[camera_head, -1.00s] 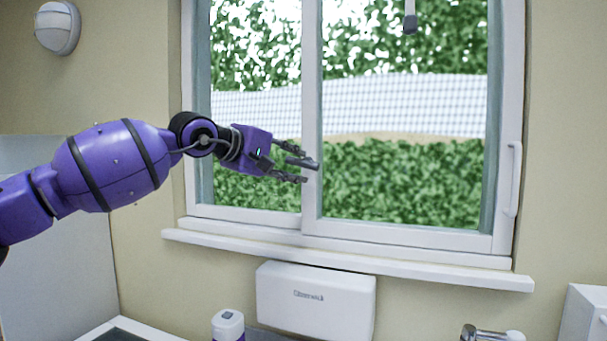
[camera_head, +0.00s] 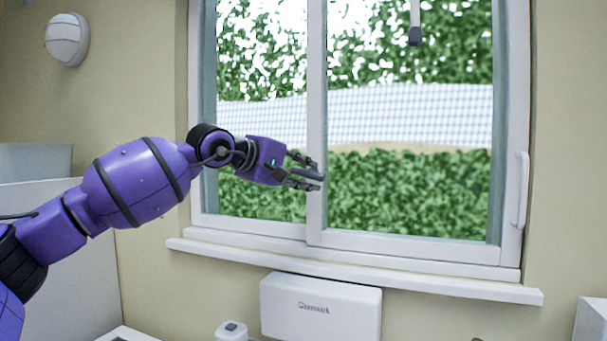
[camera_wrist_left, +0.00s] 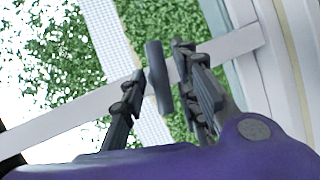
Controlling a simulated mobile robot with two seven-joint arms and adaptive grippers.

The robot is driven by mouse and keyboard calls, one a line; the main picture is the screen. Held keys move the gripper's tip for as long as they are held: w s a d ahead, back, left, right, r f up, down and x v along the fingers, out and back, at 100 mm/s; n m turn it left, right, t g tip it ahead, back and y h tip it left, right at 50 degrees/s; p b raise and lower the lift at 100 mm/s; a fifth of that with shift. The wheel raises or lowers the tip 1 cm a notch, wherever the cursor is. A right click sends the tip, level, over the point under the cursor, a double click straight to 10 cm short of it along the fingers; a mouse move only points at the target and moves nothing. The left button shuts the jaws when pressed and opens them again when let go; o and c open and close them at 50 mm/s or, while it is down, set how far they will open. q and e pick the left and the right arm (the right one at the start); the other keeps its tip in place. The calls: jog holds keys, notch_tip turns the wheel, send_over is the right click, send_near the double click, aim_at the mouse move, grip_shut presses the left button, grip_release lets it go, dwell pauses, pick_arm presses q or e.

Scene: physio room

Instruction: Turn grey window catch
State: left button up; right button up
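The grey window catch (camera_wrist_left: 158,78) is a short dark bar on the white middle upright of the window, seen in the left wrist view. My left gripper (camera_wrist_left: 160,62) has its dark fingers spread on either side of the catch, open around it. A gap shows on both sides, so I see no firm grip. In the head view my left gripper (camera_head: 318,176) is at the middle upright (camera_head: 317,110), where the catch is hard to tell from the dark fingers. My right gripper is not in view.
The window sill (camera_head: 350,272) juts out below the gripper. A white wall box (camera_head: 320,308) is under it. A white pull handle (camera_head: 522,190) is on the right window frame. A grey-tipped rod (camera_head: 415,36) hangs at the top. A round wall lamp (camera_head: 67,38) is at upper left.

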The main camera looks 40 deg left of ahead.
pick_arm(q)
jog(key=c, duration=0.5)
jog(key=shift+f, duration=0.1)
grip_shut()
jog(key=shift+w+f+b, duration=0.1)
jog(key=shift+f+b, duration=0.15)
jog(key=shift+b, duration=0.1)
jog(key=shift+r+n+t+h+b, duration=0.1)
jog(key=shift+n+t+h+b, duration=0.35)
jog(key=shift+n+b, duration=0.5)
jog(key=shift+r, duration=0.15)
jog(key=o, duration=0.8)
grip_release()
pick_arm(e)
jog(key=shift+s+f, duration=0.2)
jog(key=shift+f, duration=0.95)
pick_arm(q)
jog(key=shift+s, duration=0.3)
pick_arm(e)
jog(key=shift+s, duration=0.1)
